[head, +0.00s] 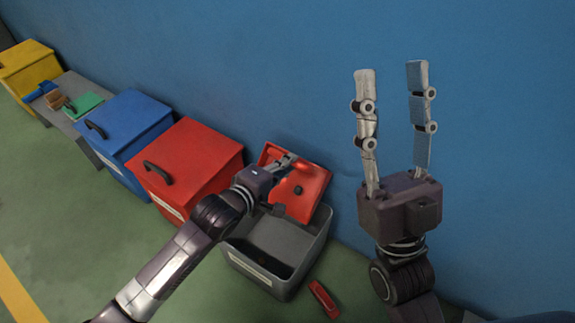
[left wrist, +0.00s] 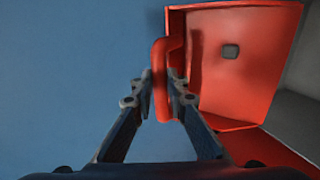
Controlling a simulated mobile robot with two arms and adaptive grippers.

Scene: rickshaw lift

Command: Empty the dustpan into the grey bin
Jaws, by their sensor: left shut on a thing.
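The red dustpan (head: 313,186) is above the back edge of the open grey bin (head: 317,257), tilted with its inner face toward the head camera. My left gripper (head: 288,162) is shut on the dustpan's red loop handle (left wrist: 160,80). Part of the bin's opening is hidden by my left arm. My right gripper (head: 391,69) is raised at the right, fingers apart and empty.
A closed red bin (head: 200,150), a blue bin (head: 145,118) and a yellow bin (head: 30,62) line the blue wall. A grey bench (head: 75,118) with small items stands between the blue and yellow bins. A red object (head: 323,298) lies on the green floor beside the grey bin.

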